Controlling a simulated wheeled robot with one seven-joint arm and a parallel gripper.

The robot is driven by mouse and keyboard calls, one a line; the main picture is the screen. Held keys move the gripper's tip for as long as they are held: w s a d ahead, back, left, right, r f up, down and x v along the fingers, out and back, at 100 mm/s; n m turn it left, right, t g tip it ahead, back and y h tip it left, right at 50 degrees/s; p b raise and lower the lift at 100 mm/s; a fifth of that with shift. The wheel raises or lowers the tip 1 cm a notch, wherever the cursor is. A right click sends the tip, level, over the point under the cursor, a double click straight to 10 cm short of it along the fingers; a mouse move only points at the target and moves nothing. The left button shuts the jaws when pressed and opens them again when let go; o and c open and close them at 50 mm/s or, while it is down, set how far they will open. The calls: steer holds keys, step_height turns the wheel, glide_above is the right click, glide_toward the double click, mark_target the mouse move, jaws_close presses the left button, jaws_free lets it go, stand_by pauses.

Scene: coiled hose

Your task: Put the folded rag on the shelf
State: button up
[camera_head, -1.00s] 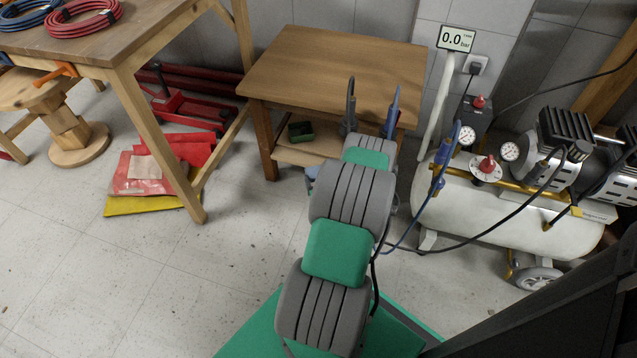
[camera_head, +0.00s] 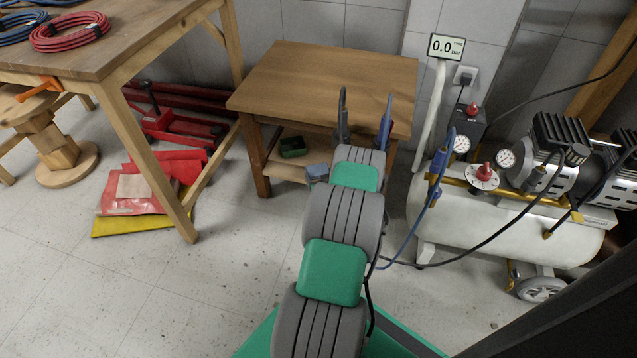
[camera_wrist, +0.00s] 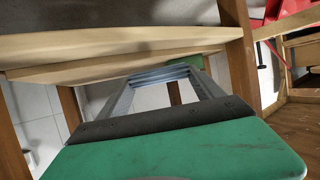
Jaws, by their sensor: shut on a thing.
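The folded rag (camera_wrist: 160,74) is a blue-grey stack of layers, pinched between the two grey fingers of my gripper (camera_wrist: 163,82). In the head view the rag (camera_head: 317,172) shows as a small blue-grey patch just left of my wrist. My fingers are hidden there. The shelf (camera_head: 287,171) is the pale lower board of the small wooden table. It also crosses the upper part of the wrist view (camera_wrist: 100,48). The rag is at the shelf's front edge; I cannot tell whether it touches the board.
A green box (camera_head: 293,147) stands on the shelf, left of the rag. The table's top (camera_head: 325,85) is bare and overhangs the shelf. A table leg (camera_head: 256,160) stands left. The compressor (camera_head: 500,215) is at right, the workbench (camera_head: 110,45) at left.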

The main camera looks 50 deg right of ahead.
mark_target(325, 165)
steer(key=shift+w+d+f+b, duration=0.2)
steer(key=shift+d+b, duration=0.2)
steer(key=shift+b, duration=0.05)
steer(key=shift+w+d+f+b, duration=0.15)
steer(key=shift+d+b, duration=0.25)
steer(key=d+b, duration=0.1)
steer(key=w+d+b, duration=0.1)
steer(key=d+b, duration=0.1)
steer(key=w+d+b, duration=0.1)
steer(key=d+b, duration=0.1)
steer(key=shift+f, duration=0.4)
steer(key=shift+w+d, duration=0.25)
steer(key=shift+d, duration=0.25)
steer(key=shift+w+d, duration=0.25)
steer(key=shift+d, duration=0.25)
steer(key=shift+w+d+f, duration=0.1)
steer(key=shift+w+d, duration=0.2)
steer(key=shift+d, duration=0.35)
steer(key=shift+w+d+f, duration=0.1)
steer(key=shift+w+d, duration=0.2)
steer(key=shift+d, duration=0.35)
steer(key=o, duration=1.5)
steer(key=shift+s, duration=0.15)
